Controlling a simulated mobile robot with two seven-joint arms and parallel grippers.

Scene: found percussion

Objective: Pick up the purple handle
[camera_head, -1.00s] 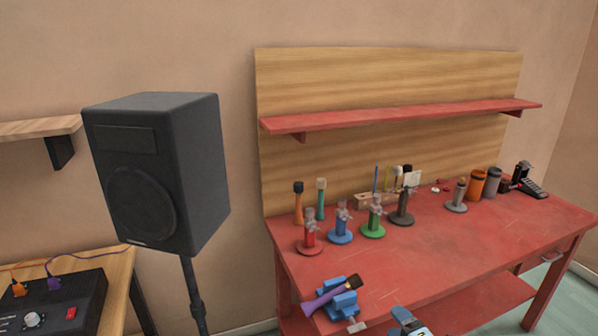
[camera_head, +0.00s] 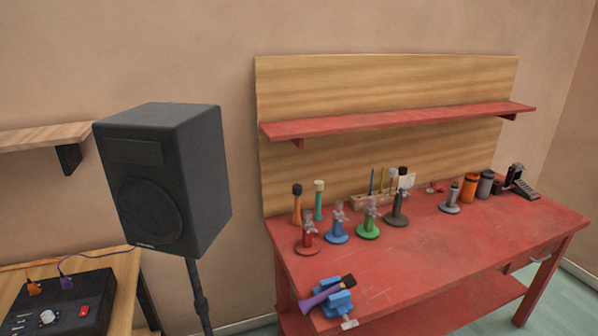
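The purple handle (camera_head: 318,297) lies tilted across a blue clamp-like block (camera_head: 339,303) at the front left corner of the red workbench (camera_head: 440,255). Its dark, brown-banded end points up to the right, and its flared purple end points down to the left. Neither of my grippers shows in the head view now.
Red, blue, green and dark stands (camera_head: 368,220) are in a row behind the handle. Orange and teal handles (camera_head: 297,204) stand at the back left. A black speaker (camera_head: 165,180) is left of the bench. The bench's front middle is clear.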

